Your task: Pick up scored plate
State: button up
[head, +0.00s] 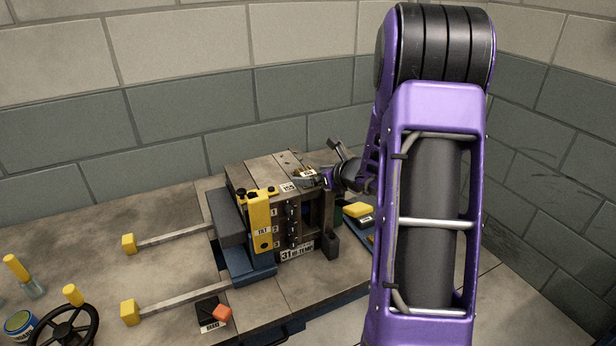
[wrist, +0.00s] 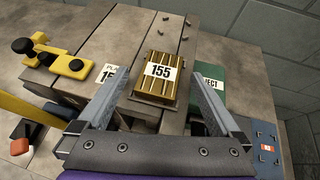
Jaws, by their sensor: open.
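A gold plate (wrist: 160,88) with grooved ridges and a white label reading 155 lies on the flat top of the mould block (wrist: 147,33). It looks like the scored plate. In the head view the mould block (head: 258,175) stands on the bench, and the plate (head: 304,173) is small near its right top edge. My gripper (wrist: 160,77) is open, with one finger to the left and one to the right of the plate. No contact with the plate shows. In the head view my gripper (head: 326,174) is small and partly blends with the block's edge.
A yellow and black clamp (wrist: 52,58) sits on the block's left. A green surface with a partly hidden label ending in JECT (wrist: 212,90) and a blue piece (wrist: 266,146) lie at right. Small bits (wrist: 186,22) lie behind the plate. A handwheel (head: 70,328) stands at front left.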

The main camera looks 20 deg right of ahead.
jog(key=shift+w, duration=0.1)
jog(key=shift+c, duration=0.2)
grip_shut()
